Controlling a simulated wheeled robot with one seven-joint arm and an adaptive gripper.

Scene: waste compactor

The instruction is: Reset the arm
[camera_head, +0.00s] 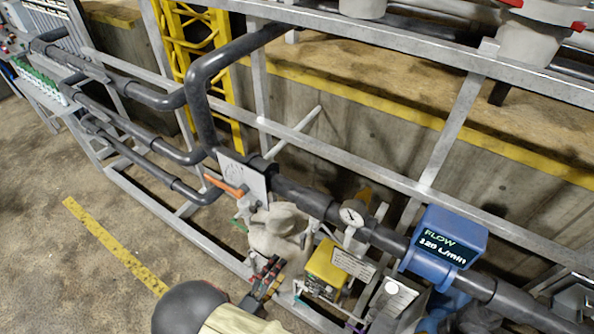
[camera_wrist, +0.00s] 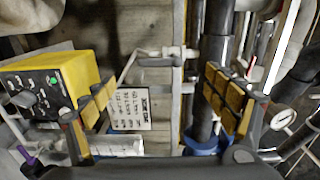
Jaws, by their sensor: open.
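My gripper (camera_head: 268,276) shows at the bottom centre of the head view, in front of the pipe rack. In the wrist view my gripper (camera_wrist: 160,85) has its two yellow-padded fingers spread wide, with nothing held between them. A yellow control box (camera_head: 326,267) stands right of my gripper in the head view. In the wrist view this box (camera_wrist: 62,74) is at the left, behind the left finger. Whether a finger touches it cannot be told.
A dark pipe carries an orange-handled valve (camera_head: 226,185), a round gauge (camera_head: 351,216) and a blue flow meter (camera_head: 447,241) reading about 120 L/min. Grey frame rails (camera_head: 347,167) cross near the arm. A white printed label (camera_wrist: 131,108) shows between the fingers. Open floor lies left.

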